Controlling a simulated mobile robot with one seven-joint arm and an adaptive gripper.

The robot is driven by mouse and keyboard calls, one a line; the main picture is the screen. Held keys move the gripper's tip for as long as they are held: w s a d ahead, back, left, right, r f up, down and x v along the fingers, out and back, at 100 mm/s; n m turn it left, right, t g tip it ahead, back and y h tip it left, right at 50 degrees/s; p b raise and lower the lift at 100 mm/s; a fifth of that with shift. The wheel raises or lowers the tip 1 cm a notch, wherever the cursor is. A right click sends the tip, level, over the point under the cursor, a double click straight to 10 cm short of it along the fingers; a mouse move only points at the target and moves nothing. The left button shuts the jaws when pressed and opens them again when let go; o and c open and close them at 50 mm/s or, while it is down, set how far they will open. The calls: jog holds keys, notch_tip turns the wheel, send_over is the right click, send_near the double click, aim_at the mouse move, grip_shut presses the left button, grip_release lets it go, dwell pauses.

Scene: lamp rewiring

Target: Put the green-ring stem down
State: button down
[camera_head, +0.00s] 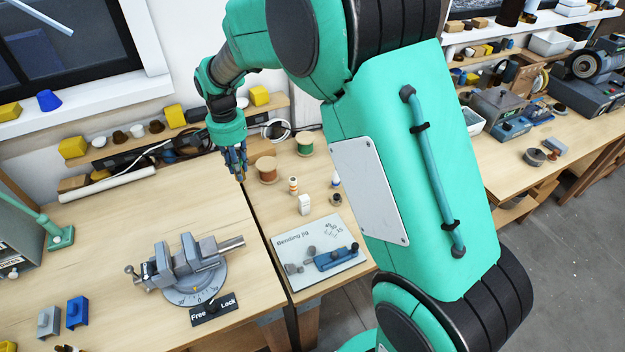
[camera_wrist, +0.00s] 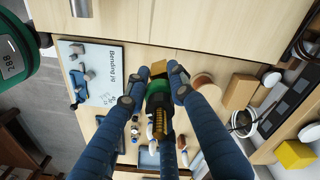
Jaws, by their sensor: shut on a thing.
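My gripper (camera_wrist: 157,88) is shut on the green-ring stem (camera_wrist: 157,128), which shows brass thread and a dark green band between the blue fingers in the wrist view. The fingers hide part of the stem. In the head view my gripper (camera_head: 238,176) points down over the workbench near the gap between two bench tops, left of the wooden spool (camera_head: 266,169). A small brownish tip shows below the fingers there. I cannot tell whether it touches the bench.
The grey vise (camera_head: 185,264) stands in front, beside the Free/Lock plate (camera_head: 212,309). The bending jig board (camera_head: 328,254) lies right, with a white block (camera_head: 304,204) and small parts behind it. A green spool (camera_head: 304,144) stands farther back. The left bench (camera_head: 105,222) has clear room.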

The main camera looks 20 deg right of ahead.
jog(key=s+d+f+m+b, duration=0.1)
jog(key=s+d+m, duration=0.25)
jog(key=d, duration=0.95)
jog(key=s+d+m, duration=0.2)
jog(key=s+d, duration=0.2)
jog(key=d, duration=0.8)
notch_tip(320, 180, down, 14)
jog(key=shift+w+f, duration=0.2)
jog(key=shift+w, duration=0.05)
jog(key=shift+w+d, duration=0.1)
jog(key=w+d, duration=0.1)
jog(key=w, duration=0.4)
jog(key=w+d+f, duration=0.1)
jog(key=w, duration=0.3)
jog(key=w+d+b, duration=0.1)
jog(key=w, duration=0.4)
jog(key=shift+w+d+f, duration=0.1)
jog(key=shift+w+f, duration=0.1)
jog(key=shift+w, duration=0.1)
jog(key=shift+w, duration=0.2)
jog(key=shift+w+d+f, duration=0.1)
jog(key=shift+w, duration=0.15)
jog(key=shift+f+b, duration=0.4)
jog(key=shift+f, duration=1.25)
